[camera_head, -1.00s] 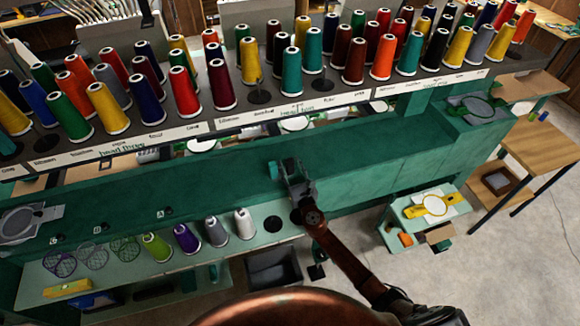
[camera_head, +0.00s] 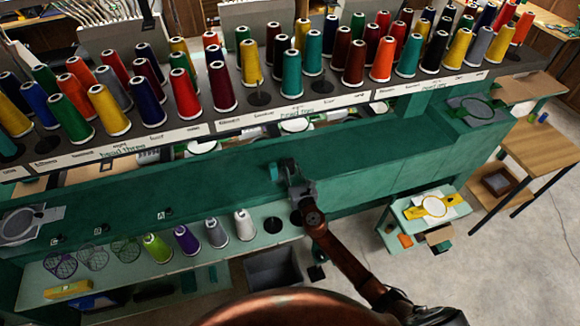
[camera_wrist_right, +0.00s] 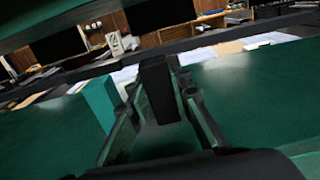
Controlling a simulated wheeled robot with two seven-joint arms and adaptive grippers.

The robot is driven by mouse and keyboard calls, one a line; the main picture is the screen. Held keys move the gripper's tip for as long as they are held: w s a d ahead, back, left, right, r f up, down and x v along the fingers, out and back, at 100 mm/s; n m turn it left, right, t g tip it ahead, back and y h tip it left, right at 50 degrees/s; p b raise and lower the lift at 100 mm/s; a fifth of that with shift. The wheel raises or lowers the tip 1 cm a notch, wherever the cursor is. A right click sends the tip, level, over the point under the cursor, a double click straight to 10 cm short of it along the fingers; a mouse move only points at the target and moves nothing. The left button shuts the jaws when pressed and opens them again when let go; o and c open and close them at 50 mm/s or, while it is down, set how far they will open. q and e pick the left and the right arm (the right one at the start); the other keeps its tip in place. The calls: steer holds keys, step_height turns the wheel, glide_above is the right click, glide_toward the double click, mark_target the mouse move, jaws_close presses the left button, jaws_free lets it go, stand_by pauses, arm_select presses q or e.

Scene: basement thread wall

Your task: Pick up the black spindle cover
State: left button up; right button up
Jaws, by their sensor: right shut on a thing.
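My right gripper (camera_head: 290,174) is over the long green beam of the machine, in the middle of the head view. In the right wrist view its two fingers (camera_wrist_right: 158,98) are closed on the sides of a dark upright block, which I take to be the black spindle cover (camera_wrist_right: 158,90). In the head view the cover (camera_head: 287,163) is a small dark shape at the fingertips, partly hidden by the gripper. I cannot tell whether it touches the beam. My left gripper is not in view.
A teal block (camera_wrist_right: 100,103) stands just left of the fingers in the wrist view. Rows of coloured thread cones stand on the rack (camera_head: 235,123) behind. Several cones stand on the pale shelf (camera_head: 200,260) in front. A small table (camera_head: 400,215) is at right, with open floor around it.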

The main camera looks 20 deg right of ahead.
mark_target(291, 160)
step_height(291, 160, up, 3)
steer(key=shift+f+p, duration=0.1)
steer(key=shift+p, duration=0.65)
steer(key=s+a+r+p, duration=0.1)
steer(key=s+r+p, duration=0.1)
steer(key=s+r, duration=0.2)
steer(key=s+a+r+p, duration=0.1)
steer(key=s+r+p, duration=0.1)
steer(key=s+r, duration=0.3)
steer(key=s, duration=0.4)
steer(key=shift+s+a+r+p, duration=0.2)
steer(key=shift+s+r+p, duration=0.05)
steer(key=shift+s+p, duration=0.15)
